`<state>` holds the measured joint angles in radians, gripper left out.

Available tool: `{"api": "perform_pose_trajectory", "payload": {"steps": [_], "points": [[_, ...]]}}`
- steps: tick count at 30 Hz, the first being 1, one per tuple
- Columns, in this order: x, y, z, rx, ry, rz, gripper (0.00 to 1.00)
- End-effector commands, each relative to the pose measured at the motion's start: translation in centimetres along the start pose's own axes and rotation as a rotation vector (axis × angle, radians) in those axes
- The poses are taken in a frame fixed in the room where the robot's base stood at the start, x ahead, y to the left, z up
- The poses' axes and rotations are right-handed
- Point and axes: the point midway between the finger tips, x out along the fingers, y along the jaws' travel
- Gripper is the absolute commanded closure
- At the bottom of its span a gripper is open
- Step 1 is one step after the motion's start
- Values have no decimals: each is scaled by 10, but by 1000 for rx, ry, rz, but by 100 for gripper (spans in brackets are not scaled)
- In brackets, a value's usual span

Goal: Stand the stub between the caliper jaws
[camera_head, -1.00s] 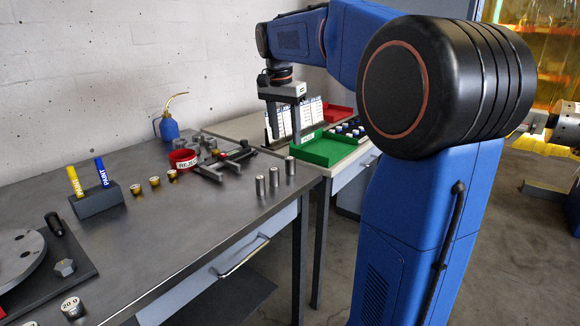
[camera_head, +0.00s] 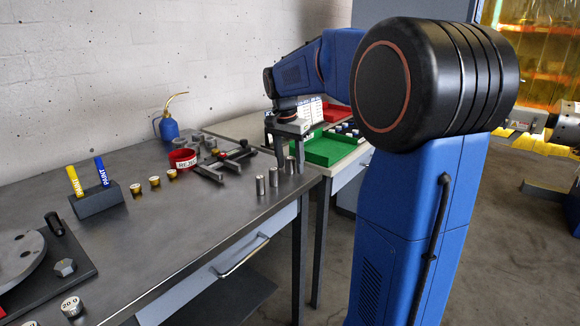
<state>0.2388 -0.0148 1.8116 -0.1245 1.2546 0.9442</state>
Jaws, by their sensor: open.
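Three grey metal stubs stand upright in a row near the right end of the steel bench: a near one (camera_head: 260,186), a middle one (camera_head: 274,177) and a far one (camera_head: 290,167). The dark caliper (camera_head: 219,168) lies on the bench to their left, with a red spot near its far end. No stub shows between its jaws. My gripper (camera_head: 289,163) points down at the far stub, with one finger on each side of it in the picture. The fingers are open. I cannot tell whether they touch the stub.
A red reject bin (camera_head: 183,159) and several grey pieces are behind the caliper. A paint pen block (camera_head: 97,202), several small brass weights (camera_head: 155,182) and a blue oil can (camera_head: 169,128) stand further left. A green tray (camera_head: 329,150) sits on the other table.

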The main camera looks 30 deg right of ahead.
Motion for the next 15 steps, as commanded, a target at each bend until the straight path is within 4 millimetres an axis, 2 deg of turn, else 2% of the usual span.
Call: {"api": "perform_pose_trajectory", "payload": {"steps": [6,8,12,15], "points": [[1,0,0,0,0,0,52],[0,0,0,0,0,0,64],[0,0,0,0,0,0,97],[0,0,0,0,1,-1,100]]}}
